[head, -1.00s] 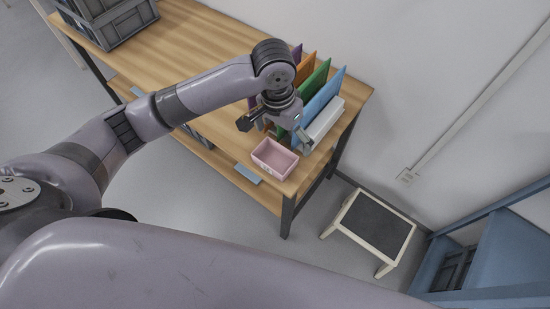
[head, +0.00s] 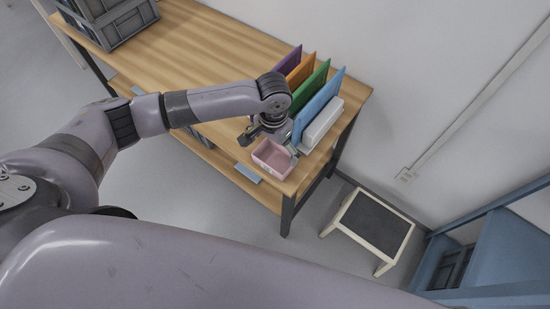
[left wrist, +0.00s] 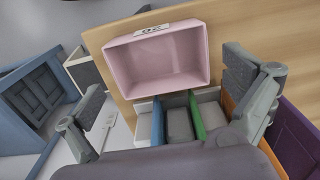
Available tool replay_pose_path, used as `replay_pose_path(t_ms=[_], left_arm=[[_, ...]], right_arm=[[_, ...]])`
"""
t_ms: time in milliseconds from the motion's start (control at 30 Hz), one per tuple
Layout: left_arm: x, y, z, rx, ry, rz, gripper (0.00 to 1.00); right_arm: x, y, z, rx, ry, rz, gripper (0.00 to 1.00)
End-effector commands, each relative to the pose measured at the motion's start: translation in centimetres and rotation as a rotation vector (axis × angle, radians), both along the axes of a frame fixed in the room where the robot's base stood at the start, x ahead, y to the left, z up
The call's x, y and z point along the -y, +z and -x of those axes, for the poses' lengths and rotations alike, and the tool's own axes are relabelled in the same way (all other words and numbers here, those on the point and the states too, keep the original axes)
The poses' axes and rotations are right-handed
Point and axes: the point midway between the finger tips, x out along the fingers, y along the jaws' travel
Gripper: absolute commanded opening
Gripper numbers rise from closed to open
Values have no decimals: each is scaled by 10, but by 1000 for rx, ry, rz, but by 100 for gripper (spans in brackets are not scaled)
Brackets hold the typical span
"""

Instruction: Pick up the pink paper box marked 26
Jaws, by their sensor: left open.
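The pink paper box (head: 271,166), open at the top, stands upright near the front right corner of the wooden table. In the left wrist view the pink box (left wrist: 160,66) shows a white label with dark marks on its rim side, upside down. My left gripper (head: 268,146) is open and empty, just above the box's back part. In the left wrist view the open left gripper (left wrist: 168,98) has one finger towards each side of the box, with no contact visible. My right gripper is not in view.
Purple, orange, green and blue (head: 322,100) upright dividers stand just behind the box, with a white box (head: 323,122) beside the blue one. A grey crate (head: 110,22) is at the far left end. The table's middle (head: 205,50) is clear. A step stool (head: 372,226) stands right.

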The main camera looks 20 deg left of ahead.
Motion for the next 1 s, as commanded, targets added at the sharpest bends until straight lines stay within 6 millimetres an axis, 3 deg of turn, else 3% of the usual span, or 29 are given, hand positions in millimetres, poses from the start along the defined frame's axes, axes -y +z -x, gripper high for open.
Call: replay_pose_path(t_ms=[400,700,1000], left_arm=[[3,-48,-3,-1,0,0,100],[3,-54,-3,0,-1,0,100],[3,-53,-3,0,-1,1,80]], right_arm=[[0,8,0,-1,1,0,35],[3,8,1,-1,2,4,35],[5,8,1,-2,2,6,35]])
